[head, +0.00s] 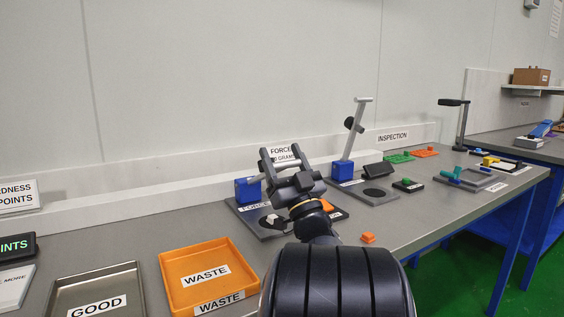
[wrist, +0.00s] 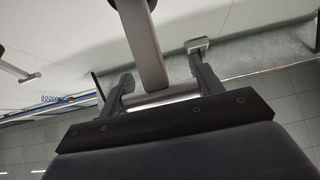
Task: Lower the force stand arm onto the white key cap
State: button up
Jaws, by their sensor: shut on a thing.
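The force stand has a blue block (head: 247,190) on a dark base plate (head: 240,211), in front of the FORCE GRAMS sign. My gripper (head: 280,156) is raised over this stand. In the wrist view the grey stand arm (wrist: 143,45) runs down to a crossbar (wrist: 160,97), and my gripper (wrist: 163,88) is shut on that bar, one finger at each end. In the head view the arm is mostly hidden by my gripper. A small white piece (head: 271,219), likely the key cap, shows low on the base plate, partly hidden by my arm.
A similar stand with a raised grey lever (head: 353,130) is to the right. An orange WASTE tray (head: 170,272) and a metal GOOD tray (head: 58,295) are at the left. A small orange piece (head: 368,238) lies near the front edge. The wall is close behind.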

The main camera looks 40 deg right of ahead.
dwell(0.3)
jog(key=o, duration=1.4)
jog(key=shift+s, duration=0.1)
jog(key=shift+s+f, duration=0.15)
jog(key=shift+f, duration=0.1)
jog(key=s+a, duration=0.1)
jog(key=s, duration=0.3)
jog(key=s+a+p, duration=0.1)
jog(key=s, duration=0.3)
jog(key=s+a, duration=0.1)
jog(key=s, duration=0.3)
jog(key=shift+f, duration=0.2)
